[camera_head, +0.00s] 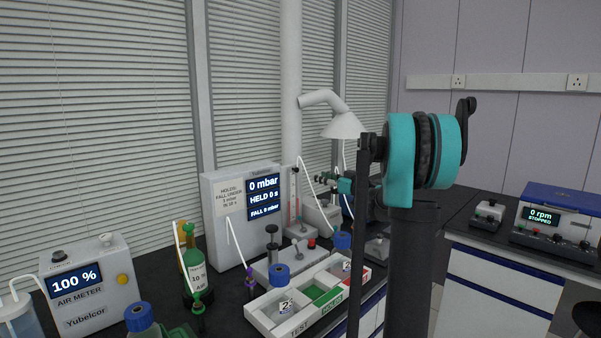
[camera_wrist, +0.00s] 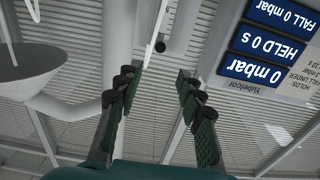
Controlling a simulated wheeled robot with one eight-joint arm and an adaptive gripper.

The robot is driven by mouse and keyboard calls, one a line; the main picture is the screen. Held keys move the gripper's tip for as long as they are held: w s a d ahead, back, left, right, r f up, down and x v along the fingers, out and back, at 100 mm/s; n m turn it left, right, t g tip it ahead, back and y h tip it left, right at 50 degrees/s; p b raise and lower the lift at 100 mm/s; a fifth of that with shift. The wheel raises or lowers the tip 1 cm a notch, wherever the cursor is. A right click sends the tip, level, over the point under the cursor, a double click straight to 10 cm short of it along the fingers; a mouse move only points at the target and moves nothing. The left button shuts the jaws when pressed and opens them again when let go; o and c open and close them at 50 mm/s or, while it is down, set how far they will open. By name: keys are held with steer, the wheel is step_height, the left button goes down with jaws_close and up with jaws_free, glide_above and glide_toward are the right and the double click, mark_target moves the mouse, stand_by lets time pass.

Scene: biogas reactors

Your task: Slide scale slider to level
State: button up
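A narrow upright scale (camera_head: 294,197) with a reddish mark stands on a small base to the right of the mbar display, in the head view. In the wrist view, which is upside down, a pale scale plate (camera_wrist: 184,22) shows at the top centre, with a small dark round knob (camera_wrist: 160,46) that may be the slider. My gripper (camera_wrist: 155,82) is open and empty, its two dark fingers apart below the plate in the picture. I cannot tell the distance to the knob. In the head view my arm hides part of the gripper.
The mbar display box (camera_head: 243,215) stands just left of the scale. A white funnel hood (camera_head: 344,126) hangs from a pipe nearby, and thin white tubes loop around the scale. A divided tray (camera_head: 262,318) with blue-capped bottles lies in front.

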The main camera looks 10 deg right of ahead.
mark_target(298, 170)
steer(key=x, duration=1.2)
steer(key=shift+c, duration=0.2)
jaws_close()
